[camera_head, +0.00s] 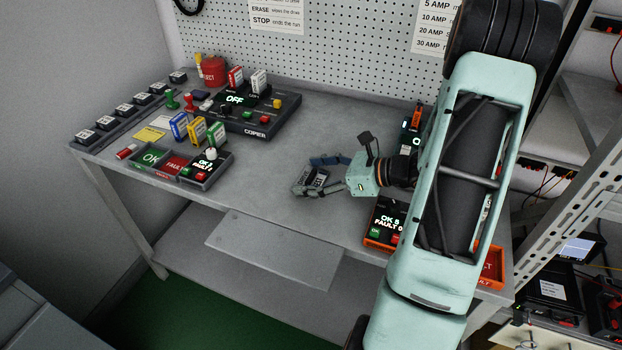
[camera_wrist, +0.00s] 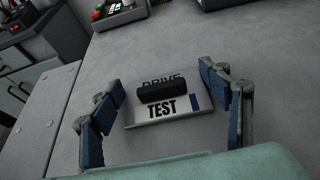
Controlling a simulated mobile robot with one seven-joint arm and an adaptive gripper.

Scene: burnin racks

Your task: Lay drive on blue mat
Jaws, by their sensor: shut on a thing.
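The drive (camera_head: 309,182) is a small grey-white block. In the wrist view the drive (camera_wrist: 168,108) shows a label with "DRIVE" and "TEST", a blue patch and a black bar across its top. My gripper (camera_head: 322,177) is shut on the drive over the middle of the grey table. In the wrist view my gripper (camera_wrist: 161,85) has its blue-padded fingers at the drive's left and right sides. I cannot tell whether the drive touches the table. I cannot make out a blue mat in either view; my arm hides part of the table's right side.
A black copier unit (camera_head: 256,128) with coloured parts stands at the back left of the table (camera_head: 330,118). OK and fault trays (camera_head: 150,158) lie at the front left. A counter box (camera_head: 380,235) reading "OK 5, FAULT 0" stands right of the drive.

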